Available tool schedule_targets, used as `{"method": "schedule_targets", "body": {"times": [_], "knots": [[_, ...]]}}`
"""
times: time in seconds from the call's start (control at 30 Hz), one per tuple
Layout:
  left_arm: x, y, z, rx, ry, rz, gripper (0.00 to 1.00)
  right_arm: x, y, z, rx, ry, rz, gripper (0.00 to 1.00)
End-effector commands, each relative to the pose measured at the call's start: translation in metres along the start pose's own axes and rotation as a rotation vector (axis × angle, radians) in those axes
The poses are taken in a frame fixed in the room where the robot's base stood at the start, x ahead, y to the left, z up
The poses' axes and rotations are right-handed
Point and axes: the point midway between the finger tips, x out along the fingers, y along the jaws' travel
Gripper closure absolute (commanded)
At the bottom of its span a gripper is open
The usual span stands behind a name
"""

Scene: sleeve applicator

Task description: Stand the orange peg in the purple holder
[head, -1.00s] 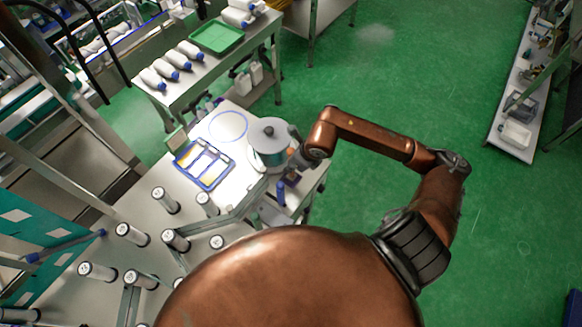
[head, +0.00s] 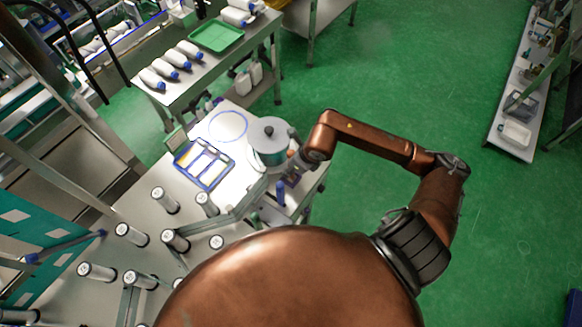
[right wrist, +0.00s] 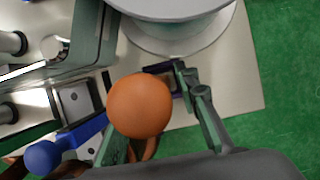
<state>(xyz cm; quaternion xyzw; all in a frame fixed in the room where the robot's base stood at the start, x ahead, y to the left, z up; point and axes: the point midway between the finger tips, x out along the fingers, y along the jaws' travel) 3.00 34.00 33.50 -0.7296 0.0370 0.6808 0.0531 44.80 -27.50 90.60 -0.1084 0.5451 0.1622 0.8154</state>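The orange peg (right wrist: 139,105) shows in the right wrist view as a round orange end close to the camera. Its lower part is hidden. My right gripper (right wrist: 144,74) has its fingers spread to either side of it. A gap shows on the right, while the orange end covers much of the left finger. A dark purple piece, likely the holder (right wrist: 160,69), shows partly behind the orange end. I cannot tell whether the peg is inside it. In the head view my right gripper (head: 300,161) is beside the grey pot, above a small purple object (head: 291,179). My left gripper is not in view.
A large grey round pot (head: 270,145) stands close to my right gripper. A blue peg with a ball end (right wrist: 62,148) is left of the orange one. A blue-rimmed tray (head: 204,165) and several white rollers share the table. Green floor is open to the right.

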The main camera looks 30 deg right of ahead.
Motion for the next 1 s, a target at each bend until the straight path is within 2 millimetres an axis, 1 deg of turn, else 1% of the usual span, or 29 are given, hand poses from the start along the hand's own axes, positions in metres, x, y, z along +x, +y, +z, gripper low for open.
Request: {"method": "schedule_targets", "body": {"times": [0.07,0.17,0.27,0.5,0.6,0.7,0.8,1.0], "knots": [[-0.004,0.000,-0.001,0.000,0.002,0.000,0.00,-0.004,0.000,0.002,0.000,-0.001,0.000,0.71],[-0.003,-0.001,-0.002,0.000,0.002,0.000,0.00,-0.015,-0.001,0.001,0.000,-0.001,-0.002,0.71],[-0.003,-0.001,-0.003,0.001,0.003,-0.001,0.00,-0.033,-0.001,0.001,-0.003,-0.001,-0.003,0.71],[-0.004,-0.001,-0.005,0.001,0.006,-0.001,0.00,-0.085,-0.001,0.001,-0.002,-0.002,-0.003,0.71],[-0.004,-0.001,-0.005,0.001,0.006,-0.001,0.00,-0.101,-0.001,0.001,-0.002,-0.001,-0.003,0.71],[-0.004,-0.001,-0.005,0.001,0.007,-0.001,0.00,-0.113,-0.001,0.001,0.000,0.000,-0.003,0.71],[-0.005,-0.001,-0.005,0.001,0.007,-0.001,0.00,-0.119,0.000,0.001,0.000,0.000,0.000,0.71],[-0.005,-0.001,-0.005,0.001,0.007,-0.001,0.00,-0.122,0.000,0.001,0.000,0.000,0.000,0.71]]}}
